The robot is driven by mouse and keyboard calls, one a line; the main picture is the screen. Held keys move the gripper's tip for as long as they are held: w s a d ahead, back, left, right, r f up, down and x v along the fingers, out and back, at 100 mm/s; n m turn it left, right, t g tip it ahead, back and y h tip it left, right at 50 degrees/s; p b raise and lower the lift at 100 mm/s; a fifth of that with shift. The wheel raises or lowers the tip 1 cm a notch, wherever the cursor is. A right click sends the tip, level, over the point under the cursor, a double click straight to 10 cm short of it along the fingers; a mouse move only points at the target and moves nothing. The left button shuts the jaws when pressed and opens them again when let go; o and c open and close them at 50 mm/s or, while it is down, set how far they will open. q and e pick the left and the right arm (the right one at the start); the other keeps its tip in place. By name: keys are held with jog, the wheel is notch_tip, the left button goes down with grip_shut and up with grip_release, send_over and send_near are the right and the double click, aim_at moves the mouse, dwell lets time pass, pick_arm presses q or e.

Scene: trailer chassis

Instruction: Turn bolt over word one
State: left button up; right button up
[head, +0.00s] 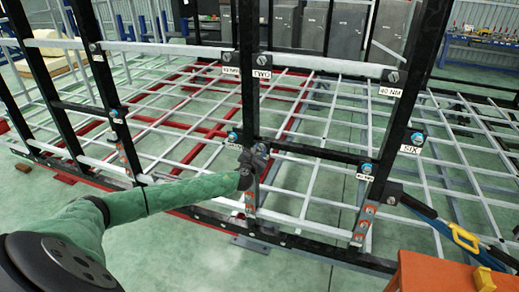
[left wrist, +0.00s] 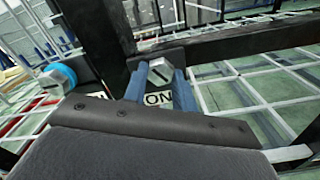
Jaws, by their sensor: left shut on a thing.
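In the left wrist view a silver hex bolt head (left wrist: 160,71) with a dark slot sits on a black frame bar. A white label (left wrist: 158,98) reading "ON", the rest hidden, is below it. My left gripper (left wrist: 160,79) has its two blue fingers on either side of the bolt, shut on it. In the head view my left gripper (head: 254,160) is at the black upright near the lower crossbar, and it hides the bolt and label there. My right gripper is not in view.
Other bolts sit over labels "TWO" (head: 262,74) and "SIX" (head: 409,149). A bolt with a blue ring (left wrist: 55,79) is left of the gripper. Black uprights and crossbars surround my arm.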

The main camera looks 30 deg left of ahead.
pick_arm(q)
jog(key=shift+d+f+m, duration=0.1)
jog(key=shift+f+m, duration=0.05)
jog(key=shift+m, duration=0.35)
jog(key=o, duration=1)
jog(key=shift+s, duration=0.1)
jog(key=shift+r, duration=0.2)
jog(key=shift+s+f, duration=0.1)
